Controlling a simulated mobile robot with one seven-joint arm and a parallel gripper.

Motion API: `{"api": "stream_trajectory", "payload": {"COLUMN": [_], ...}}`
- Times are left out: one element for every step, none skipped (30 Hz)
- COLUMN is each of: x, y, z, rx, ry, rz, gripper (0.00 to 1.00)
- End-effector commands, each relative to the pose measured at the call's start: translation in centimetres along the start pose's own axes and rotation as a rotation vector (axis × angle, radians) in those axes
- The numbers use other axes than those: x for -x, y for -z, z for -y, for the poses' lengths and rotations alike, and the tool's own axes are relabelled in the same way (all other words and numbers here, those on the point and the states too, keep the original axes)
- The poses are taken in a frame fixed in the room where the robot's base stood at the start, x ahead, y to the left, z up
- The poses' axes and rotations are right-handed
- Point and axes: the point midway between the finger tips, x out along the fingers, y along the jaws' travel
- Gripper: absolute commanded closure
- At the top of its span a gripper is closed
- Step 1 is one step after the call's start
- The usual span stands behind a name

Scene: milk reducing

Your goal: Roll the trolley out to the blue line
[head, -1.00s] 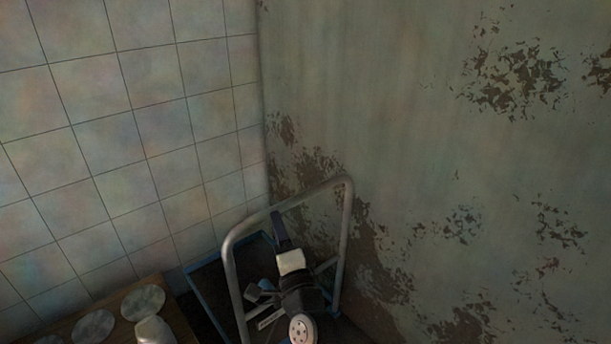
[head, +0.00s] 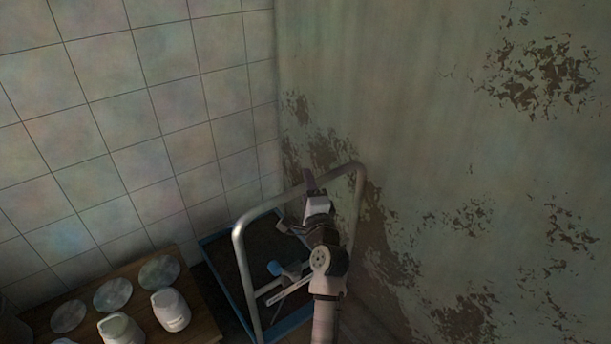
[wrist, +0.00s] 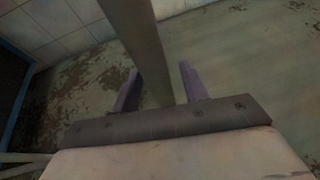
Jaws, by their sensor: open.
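The trolley has a blue-edged platform (head: 215,262) and a tall pale metal hoop handle (head: 240,262). It stands in the corner between the tiled wall and the peeling wall. My gripper (head: 309,180) is at the top bar of the handle, with my arm reaching up from below. In the wrist view, the bar (wrist: 146,50) passes between the two purple fingers of my gripper (wrist: 158,75). The fingers are apart, with a gap beside the bar. Part of the platform is hidden by my arm. No blue line on the floor is in view.
A wooden surface (head: 203,322) stands left of the trolley, close to it. It bears white jars (head: 171,311) and round discs (head: 112,295). The tiled wall (head: 150,120) is behind, and the peeling wall (head: 420,150) is close on the right.

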Motion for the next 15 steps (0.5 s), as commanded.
{"api": "stream_trajectory", "payload": {"x": [-0.7,-1.0,-1.3,-1.5,-1.7,-1.8,-1.9,-2.0,-2.0,-2.0,-2.0,-2.0,-2.0,-2.0,-2.0], "y": [0.0,0.0,-0.1,-0.1,-0.1,-0.1,-0.1,-0.1,-0.1,-0.1,-0.1,-0.1,-0.1,-0.1,-0.1], "z": [0.1,0.1,0.1,0.1,0.1,0.0,0.0,0.0,0.0,0.0,-0.1,-0.1,-0.1,-0.1,-0.1], "rx": [0.000,0.000,0.000,-0.001,-0.001,-0.001,-0.001,-0.001,-0.001,-0.001,0.000,0.000,0.000,0.000,0.000], "ry": [0.000,0.000,0.001,0.001,0.000,0.000,0.000,0.000,0.000,0.000,0.000,0.000,0.000,0.000,0.000], "rz": [0.001,0.001,0.001,0.001,0.001,0.001,0.001,0.001,0.001,0.001,0.001,0.001,0.001,0.001,0.001], "gripper": [0.56,0.56,0.56,0.56,0.56,0.56,0.56,0.56,0.56,0.56,0.56,0.56,0.56,0.56,0.56]}}
